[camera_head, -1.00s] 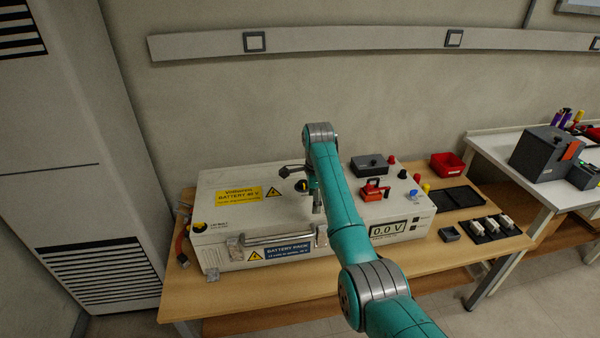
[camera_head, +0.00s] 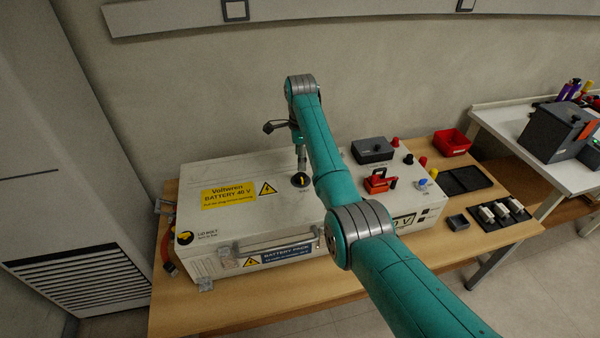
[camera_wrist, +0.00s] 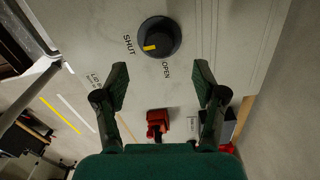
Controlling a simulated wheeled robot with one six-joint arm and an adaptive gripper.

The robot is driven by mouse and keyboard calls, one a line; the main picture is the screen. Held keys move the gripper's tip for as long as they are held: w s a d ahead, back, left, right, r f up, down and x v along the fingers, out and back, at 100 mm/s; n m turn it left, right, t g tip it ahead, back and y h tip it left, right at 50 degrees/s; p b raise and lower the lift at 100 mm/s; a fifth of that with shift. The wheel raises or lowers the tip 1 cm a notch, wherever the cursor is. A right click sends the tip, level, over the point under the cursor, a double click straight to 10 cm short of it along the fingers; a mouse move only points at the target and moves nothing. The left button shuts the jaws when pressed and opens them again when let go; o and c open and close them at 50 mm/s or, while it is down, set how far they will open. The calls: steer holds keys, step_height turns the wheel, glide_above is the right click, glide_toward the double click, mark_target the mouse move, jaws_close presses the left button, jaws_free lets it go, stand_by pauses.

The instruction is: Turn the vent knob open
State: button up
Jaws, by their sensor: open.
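The vent knob (camera_wrist: 160,37) is round and black with a yellow pointer mark, set in the top of the pale battery pack (camera_wrist: 85,20). In the wrist view the mark points to the lower left, toward SHUT; OPEN is printed below the knob. My gripper (camera_wrist: 160,80) is open and empty, its two dark fingers spread apart with the knob ahead, beyond the tips. In the head view the vent knob (camera_head: 300,180) shows just below my gripper, on the battery pack lid (camera_head: 250,220). The exact gap between fingertips and knob is unclear.
A second black knob with a yellow mark (camera_head: 185,238), labelled as a lid bolt, is at the pack's left corner. A red-handled plug (camera_head: 380,181) and a dark grey box (camera_head: 372,150) stand right of the knob. My arm hides part of the display.

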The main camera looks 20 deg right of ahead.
mark_target(301, 175)
step_height(301, 175, down, 7)
steer(key=shift+f, duration=0.15)
stand_by(0.4)
steer(key=c, duration=1.1)
